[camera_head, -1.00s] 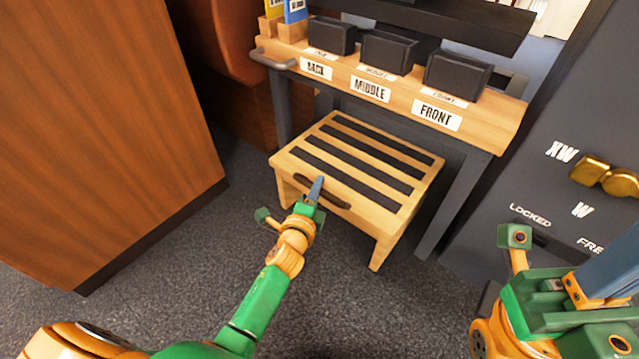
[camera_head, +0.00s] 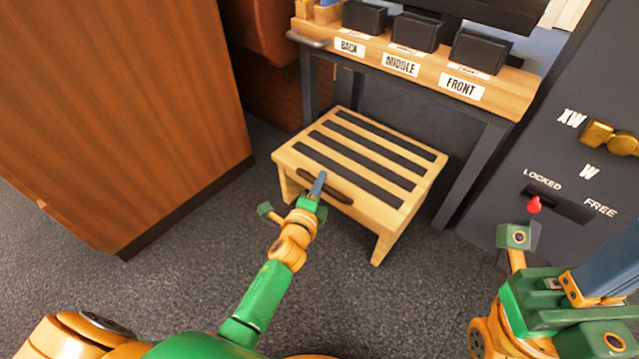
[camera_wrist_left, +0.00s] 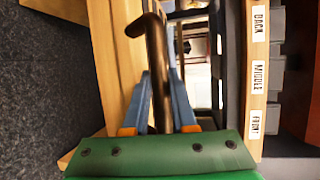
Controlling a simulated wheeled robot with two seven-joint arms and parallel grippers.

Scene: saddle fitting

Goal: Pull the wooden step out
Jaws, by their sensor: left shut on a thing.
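The wooden step (camera_head: 375,205) is a light wood stool with dark tread strips, standing on the carpet in front of the dark-legged bench. It has a dark handle (camera_head: 338,194) on its near face. My left gripper (camera_head: 318,184) is shut on this handle at its left part. In the left wrist view the brown handle (camera_wrist_left: 158,60) runs between the two blue fingers (camera_wrist_left: 160,100), beside the step's wood (camera_wrist_left: 112,50). My right gripper (camera_head: 560,270) is at the lower right, away from the step and partly cut off; its jaw state is unclear.
The bench shelf (camera_head: 480,85) carries black bins and labels BACK, MIDDLE and FRONT. A wooden cabinet (camera_head: 120,110) stands at left. A dark panel (camera_head: 490,215) with a red knob (camera_head: 534,205) marked LOCKED and FREE is at right. Carpet in front of the step is clear.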

